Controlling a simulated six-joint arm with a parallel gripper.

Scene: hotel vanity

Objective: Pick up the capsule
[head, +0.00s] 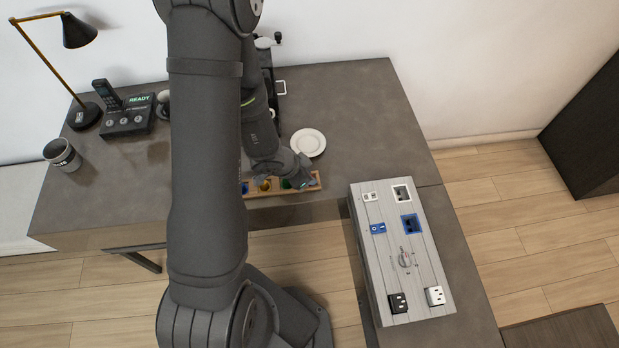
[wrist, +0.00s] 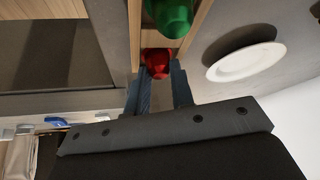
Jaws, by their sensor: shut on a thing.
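A wooden tray (head: 316,184) holds a row of coloured capsules near the front edge of the vanity. Its wooden side wall also shows in the wrist view (wrist: 201,18). In the wrist view, a red capsule (wrist: 157,60) sits at the near end of the row, between the fingers of my gripper (wrist: 160,82). The gripper is shut on it. A green capsule (wrist: 172,14) is just beyond the red one. In the head view, my gripper (head: 301,179) is at the tray's right end and hides the red capsule. A yellow capsule (head: 265,185) and a blue capsule (head: 245,187) show farther left.
A white plate (head: 308,142) lies close behind the tray. A grey panel box (head: 385,275) with sockets and switches stands to the right. A phone dock (head: 127,120), a cup (head: 62,154) and a lamp (head: 80,31) are at left. A dark machine is mostly hidden behind my arm.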

